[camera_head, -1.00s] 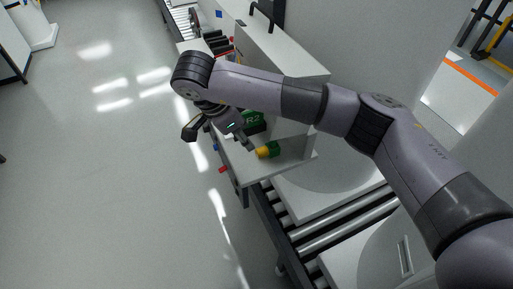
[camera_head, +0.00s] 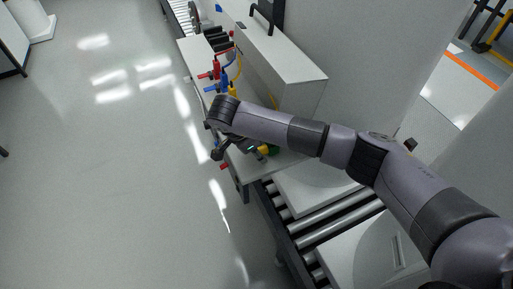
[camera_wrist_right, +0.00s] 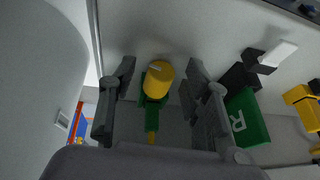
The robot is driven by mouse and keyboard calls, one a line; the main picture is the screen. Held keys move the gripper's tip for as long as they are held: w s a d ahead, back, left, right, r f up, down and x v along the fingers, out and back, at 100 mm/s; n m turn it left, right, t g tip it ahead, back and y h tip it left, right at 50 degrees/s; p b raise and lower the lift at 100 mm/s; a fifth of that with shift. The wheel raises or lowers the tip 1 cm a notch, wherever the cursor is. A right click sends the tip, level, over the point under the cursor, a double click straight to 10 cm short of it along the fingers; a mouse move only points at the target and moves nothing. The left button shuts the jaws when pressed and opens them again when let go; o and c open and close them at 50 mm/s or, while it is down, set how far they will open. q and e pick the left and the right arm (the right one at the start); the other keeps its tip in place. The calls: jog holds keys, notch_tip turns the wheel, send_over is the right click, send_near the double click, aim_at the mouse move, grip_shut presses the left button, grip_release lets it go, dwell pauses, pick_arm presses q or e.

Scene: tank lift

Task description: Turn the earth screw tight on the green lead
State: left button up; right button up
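The earth screw shows as a yellow round knob (camera_wrist_right: 158,78) on a green block (camera_wrist_right: 153,115) in the right wrist view. I take the green block, with a small yellow end below it, for the green lead's plug. My right gripper (camera_wrist_right: 160,72) is open, with one finger on each side of the knob and a gap to each. In the head view my right gripper (camera_head: 240,152) is low over the bench end, beside the green and yellow piece (camera_head: 270,150), which my arm partly hides. My left gripper is not in view.
A green block marked R (camera_wrist_right: 245,118) stands close to the right finger. Red plugs (camera_head: 216,70), blue plugs and a yellow lead (camera_head: 239,68) sit further along the bench. A grey cabinet (camera_head: 285,65) stands behind. A roller conveyor (camera_head: 325,225) runs in front.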

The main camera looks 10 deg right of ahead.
grip_shut()
jog(key=shift+f+b, duration=0.2)
jog(key=shift+b, duration=0.3)
jog(key=shift+r+t+b, duration=0.15)
jog(key=shift+t+b, duration=0.3)
jog(key=shift+t, duration=0.15)
grip_release()
jog(key=shift+s, duration=0.1)
jog(key=v, duration=1.2)
jog(key=shift+d, duration=0.15)
